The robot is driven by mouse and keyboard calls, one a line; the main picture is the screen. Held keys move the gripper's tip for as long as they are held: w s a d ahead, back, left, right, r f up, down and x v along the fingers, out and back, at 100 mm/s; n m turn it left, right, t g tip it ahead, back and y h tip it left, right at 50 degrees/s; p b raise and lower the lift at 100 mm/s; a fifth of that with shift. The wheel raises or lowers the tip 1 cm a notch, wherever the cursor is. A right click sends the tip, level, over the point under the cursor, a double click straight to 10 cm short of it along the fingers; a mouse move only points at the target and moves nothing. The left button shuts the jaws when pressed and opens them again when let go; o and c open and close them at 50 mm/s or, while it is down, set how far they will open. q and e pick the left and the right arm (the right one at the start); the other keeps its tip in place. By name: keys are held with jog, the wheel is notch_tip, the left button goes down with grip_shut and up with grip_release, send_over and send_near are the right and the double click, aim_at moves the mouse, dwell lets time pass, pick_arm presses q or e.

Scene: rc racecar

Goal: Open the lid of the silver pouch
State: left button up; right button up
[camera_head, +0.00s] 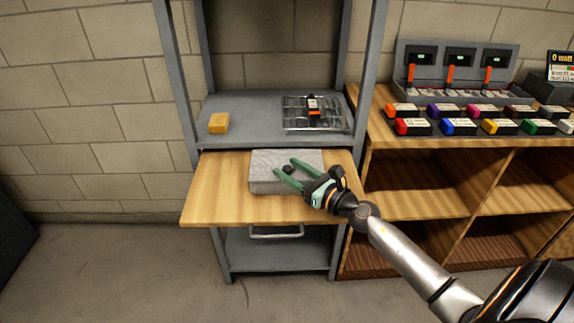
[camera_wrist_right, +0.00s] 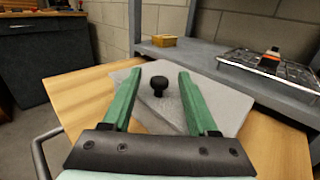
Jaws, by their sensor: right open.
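The silver pouch (camera_head: 262,181) is a grey, box-like case on the pull-out wooden board. Its flat grey lid (camera_wrist_right: 220,97) is down, with a black round knob (camera_wrist_right: 158,84) standing on top. My right gripper (camera_head: 283,168) has green fingers and is open. In the right wrist view the fingers (camera_wrist_right: 160,88) lie on either side of the knob, apart from it. In the head view the knob (camera_head: 289,169) shows between the fingertips. My left gripper is not in view.
A yellow block (camera_head: 219,123) and a wire tray (camera_head: 314,114) sit on the grey shelf behind. The wooden board (camera_head: 215,190) is clear at left. A wooden shelf unit (camera_head: 420,190) with several coloured boxes on top stands at right.

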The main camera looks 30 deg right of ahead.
jog(key=shift+w+a, duration=0.2)
jog(key=shift+w, duration=0.5)
grip_shut()
dwell(1.1)
